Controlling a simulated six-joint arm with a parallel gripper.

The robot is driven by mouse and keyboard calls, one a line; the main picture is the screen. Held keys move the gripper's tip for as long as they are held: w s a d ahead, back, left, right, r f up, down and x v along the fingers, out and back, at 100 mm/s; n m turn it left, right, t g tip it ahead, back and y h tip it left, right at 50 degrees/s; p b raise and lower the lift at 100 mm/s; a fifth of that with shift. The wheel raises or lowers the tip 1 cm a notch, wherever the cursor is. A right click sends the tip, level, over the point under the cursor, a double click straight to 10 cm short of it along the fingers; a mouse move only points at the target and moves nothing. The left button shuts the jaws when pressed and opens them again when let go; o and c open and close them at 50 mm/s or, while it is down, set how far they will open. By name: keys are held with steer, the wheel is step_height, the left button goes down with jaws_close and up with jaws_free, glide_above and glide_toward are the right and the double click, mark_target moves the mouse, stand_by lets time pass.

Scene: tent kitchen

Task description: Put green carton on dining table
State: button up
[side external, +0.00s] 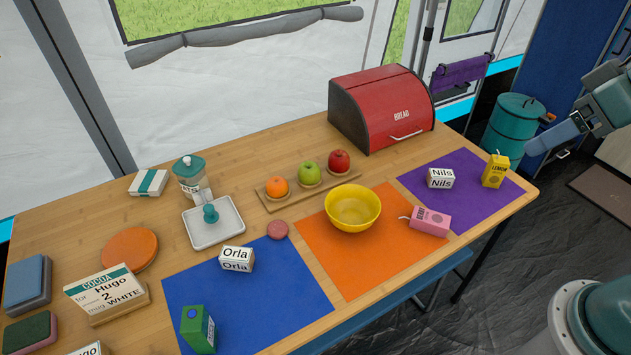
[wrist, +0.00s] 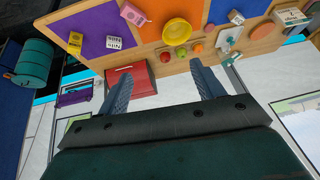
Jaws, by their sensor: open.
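The green carton (side external: 198,330) stands upright at the front of the blue mat (side external: 265,305), on the wooden dining table (side external: 75,235), in the side view. I cannot make it out in the wrist view. My gripper (side external: 531,148) is at the right in the side view, raised beyond the table's right end and far from the green carton. In the wrist view my gripper (wrist: 162,84) has its two fingers wide apart with nothing between them.
A yellow carton (side external: 495,171) stands on the purple mat (side external: 470,204); a pink carton (side external: 430,221) lies beside the yellow bowl (side external: 353,207). The "Orla" block (side external: 237,259) sits behind the green carton. The red bread box (side external: 381,107) stands at the back.

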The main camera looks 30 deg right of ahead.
steer(key=shift+s+d+f+h, duration=0.2)
steer(key=shift+s+d, duration=0.3)
steer(key=shift+s, duration=0.35)
steer(key=shift+s+d+f+h, duration=0.1)
steer(key=shift+s+d+h, duration=0.1)
steer(key=shift+s+d, duration=0.45)
